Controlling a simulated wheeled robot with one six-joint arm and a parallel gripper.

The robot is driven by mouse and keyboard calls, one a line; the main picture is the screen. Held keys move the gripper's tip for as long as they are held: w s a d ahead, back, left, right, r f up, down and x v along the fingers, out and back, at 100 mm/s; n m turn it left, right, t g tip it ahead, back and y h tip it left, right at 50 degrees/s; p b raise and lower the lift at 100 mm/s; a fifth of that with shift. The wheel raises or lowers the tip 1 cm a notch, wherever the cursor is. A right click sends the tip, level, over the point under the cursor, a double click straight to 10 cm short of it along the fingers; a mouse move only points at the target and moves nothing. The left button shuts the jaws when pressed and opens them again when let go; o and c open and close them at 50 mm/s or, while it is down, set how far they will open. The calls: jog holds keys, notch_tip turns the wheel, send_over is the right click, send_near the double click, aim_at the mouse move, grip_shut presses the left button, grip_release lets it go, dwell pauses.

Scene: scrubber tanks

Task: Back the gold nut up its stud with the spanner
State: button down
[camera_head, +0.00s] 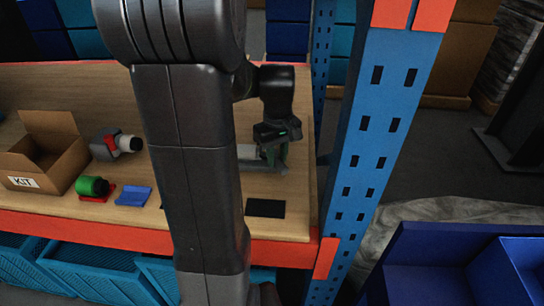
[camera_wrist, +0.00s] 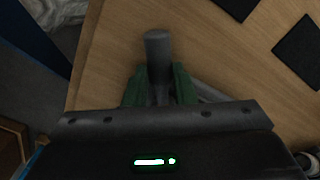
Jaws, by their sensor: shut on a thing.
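My gripper (camera_wrist: 159,82) has green fingers, and in the wrist view they are closed around the grey spanner (camera_wrist: 158,46). Its rounded end sticks out past the fingertips over the wooden bench. In the head view my gripper (camera_head: 276,150) is low over the right end of the bench, with grey metal (camera_head: 262,166) at its fingers. A second grey bar (camera_wrist: 211,93) shows beside the right finger in the wrist view; I cannot tell whether it joins the spanner. I cannot make out the gold nut or its stud in either view.
A blue rack post (camera_head: 365,140) stands at the bench's right end.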

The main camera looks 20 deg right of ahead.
jog(key=d+n, duration=0.1)
jog(key=n, duration=0.2)
jog(key=shift+w+d+r+p, duration=0.15)
jog(key=shift+w+d+p, duration=0.1)
jog(key=shift+d+p, duration=0.15)
jog(key=shift+w+d+n+p, duration=0.2)
jog(key=shift+d+n, duration=0.1)
jog(key=shift+n, duration=0.45)
jog(key=shift+w+d+n+p, duration=0.1)
jog(key=shift+w+d+n, duration=0.15)
jog(key=shift+n, duration=0.45)
jog(key=shift+w+d+n+p, duration=0.2)
jog(key=shift+d+n, duration=0.1)
jog(key=shift+n, duration=0.45)
jog(key=shift+s+a+m, duration=0.3)
jog(key=shift+m, duration=0.5)
jog(key=shift+r, duration=0.2)
jog(key=shift+r+p, duration=0.4)
jog(key=shift+p, duration=0.15)
jog(key=shift+r, duration=0.2)
